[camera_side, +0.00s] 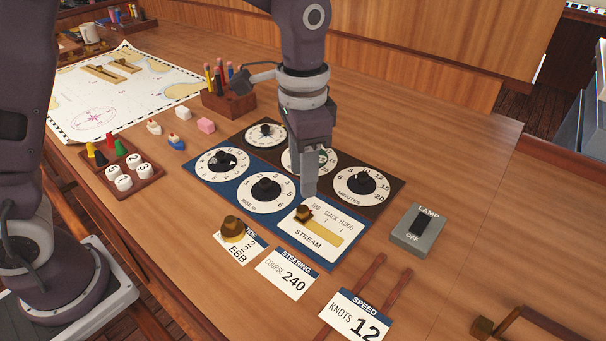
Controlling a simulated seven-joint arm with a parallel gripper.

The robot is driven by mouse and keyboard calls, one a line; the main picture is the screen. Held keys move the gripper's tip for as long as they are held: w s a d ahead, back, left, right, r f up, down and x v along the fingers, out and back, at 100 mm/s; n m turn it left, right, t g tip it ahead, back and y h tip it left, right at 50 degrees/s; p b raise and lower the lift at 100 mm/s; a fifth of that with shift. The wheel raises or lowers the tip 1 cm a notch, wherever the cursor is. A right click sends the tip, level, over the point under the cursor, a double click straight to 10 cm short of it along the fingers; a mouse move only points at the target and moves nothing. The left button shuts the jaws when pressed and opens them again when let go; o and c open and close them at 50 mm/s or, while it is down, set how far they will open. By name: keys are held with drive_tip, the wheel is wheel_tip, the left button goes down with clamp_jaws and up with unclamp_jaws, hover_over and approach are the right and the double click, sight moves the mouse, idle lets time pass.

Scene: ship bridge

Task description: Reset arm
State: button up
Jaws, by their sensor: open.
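My gripper (309,190) points down over the dial panel (236,205), near its middle. Its fingers are seen edge-on, and I see nothing held between them. The tips hang just above or beside the stream card (322,238), which has a slot and a brass knob (303,213) at its left end, under EBB. My arm and gripper cover part of the dials behind.
A lamp switch box (418,230) stands right of the panel. Steering (287,273) and speed (357,314) cards lie in front, beside a card under a brass weight (233,229). A pencil block (229,100), small blocks, a peg tray (118,165) and a chart (110,105) lie behind and left.

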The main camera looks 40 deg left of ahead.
drive_tip(key=s+a+r+n+t, duration=0.4)
drive_tip(key=s+a+r, duration=0.55)
drive_tip(key=s, duration=0.35)
drive_tip(key=s+a+n+t, duration=0.1)
drive_tip(key=s+a+n, duration=0.1)
drive_tip(key=s, duration=0.6)
drive_tip(key=shift+a+f+n+t, duration=0.2)
drive_tip(key=shift+f+n+t, duration=0.1)
drive_tip(key=shift+f+n, duration=0.1)
